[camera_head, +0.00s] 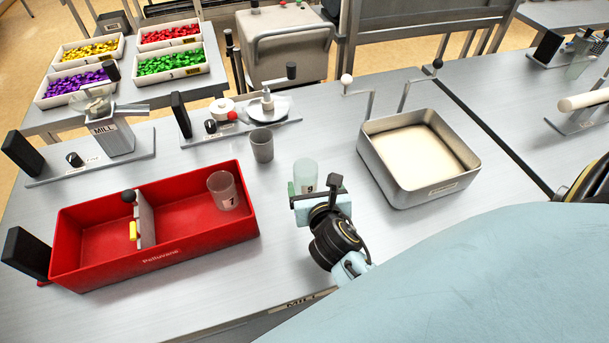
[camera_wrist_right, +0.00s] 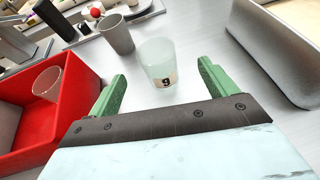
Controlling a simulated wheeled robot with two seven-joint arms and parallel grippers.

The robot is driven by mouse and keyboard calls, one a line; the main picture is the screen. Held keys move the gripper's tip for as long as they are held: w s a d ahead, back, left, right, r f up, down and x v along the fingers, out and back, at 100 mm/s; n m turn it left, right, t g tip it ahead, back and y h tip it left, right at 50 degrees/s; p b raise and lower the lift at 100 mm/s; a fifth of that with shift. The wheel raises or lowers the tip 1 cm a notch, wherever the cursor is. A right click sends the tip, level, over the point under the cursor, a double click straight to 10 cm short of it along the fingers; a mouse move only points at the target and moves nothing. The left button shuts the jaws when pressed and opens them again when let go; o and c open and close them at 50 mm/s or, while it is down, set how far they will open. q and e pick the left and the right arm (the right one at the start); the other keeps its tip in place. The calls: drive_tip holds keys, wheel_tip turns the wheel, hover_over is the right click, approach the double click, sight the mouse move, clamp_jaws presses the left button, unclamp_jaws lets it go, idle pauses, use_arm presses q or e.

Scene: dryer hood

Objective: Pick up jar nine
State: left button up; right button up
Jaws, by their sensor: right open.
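Jar nine (camera_head: 305,172) is a pale frosted cup with a 9 label, upright on the grey table right of the red tray. My right gripper (camera_head: 318,198) is just in front of it and hides its lower part in the head view. In the right wrist view the jar (camera_wrist_right: 158,62) stands ahead of the open green fingers (camera_wrist_right: 163,88), roughly midway between them and a little beyond their tips. Nothing is held. My left gripper is not in view.
A red tray (camera_head: 160,255) with jar seven (camera_head: 222,190) inside stands left. A grey cup (camera_head: 262,145) stands behind jar nine. A metal basin (camera_head: 405,190) is at right. A mill (camera_head: 112,135) and small scale (camera_head: 268,108) stand further back. Bare table lies between tray and gripper.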

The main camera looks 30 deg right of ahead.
sight(307, 173)
drive_tip(key=x, duration=0.3)
drive_tip(key=shift+w+f, duration=0.15)
drive_tip(key=shift+w, duration=0.1)
drive_tip(key=shift+a+x, duration=0.15)
drive_tip(key=shift+x, duration=1.2)
drive_tip(key=shift+a+x, duration=0.15)
drive_tip(key=shift+x, duration=1.2)
drive_tip(key=shift+w, duration=0.1)
drive_tip(key=c, duration=1)
